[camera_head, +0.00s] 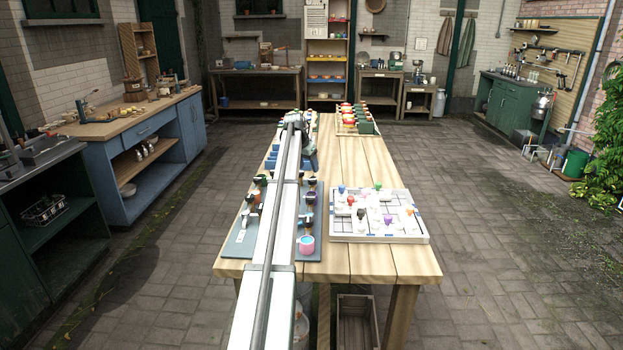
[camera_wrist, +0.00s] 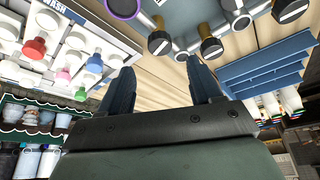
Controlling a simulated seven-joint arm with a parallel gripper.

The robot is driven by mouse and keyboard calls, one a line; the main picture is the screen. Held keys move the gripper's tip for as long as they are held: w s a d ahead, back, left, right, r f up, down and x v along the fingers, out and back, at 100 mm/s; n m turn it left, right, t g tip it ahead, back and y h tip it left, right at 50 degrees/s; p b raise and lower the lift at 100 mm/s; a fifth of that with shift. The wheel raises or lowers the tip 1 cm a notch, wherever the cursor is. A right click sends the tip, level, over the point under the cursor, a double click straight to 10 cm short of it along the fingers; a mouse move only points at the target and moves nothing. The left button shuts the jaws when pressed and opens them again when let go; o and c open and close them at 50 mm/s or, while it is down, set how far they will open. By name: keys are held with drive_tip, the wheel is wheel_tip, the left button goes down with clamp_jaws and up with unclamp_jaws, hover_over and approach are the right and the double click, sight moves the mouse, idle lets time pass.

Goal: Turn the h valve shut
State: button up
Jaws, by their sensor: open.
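My gripper (camera_head: 308,160) is at the far end of my outstretched arm, over the wooden table in the head view. In the wrist view its two dark fingers (camera_wrist: 162,88) are spread apart with bare wood between them and nothing held. Several valve-like fittings with brass bodies and dark, slotted round knobs, one of them a knob (camera_wrist: 159,43) and another a knob (camera_wrist: 211,48), sit on a grey panel (camera_wrist: 187,14) beyond the fingertips, apart from them. I cannot tell which one is the h valve. My arm hides much of the panel in the head view.
A white tray (camera_head: 425,238) with coloured-topped pieces stands on the right of the table; it also shows at the wrist view's left (camera_wrist: 112,30). Blue slats (camera_wrist: 268,72) are at right.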

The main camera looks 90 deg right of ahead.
sight(312, 180)
drive_tip(key=x, duration=0.7)
drive_tip(key=shift+d+f, duration=0.1)
drive_tip(key=shift+f, duration=0.1)
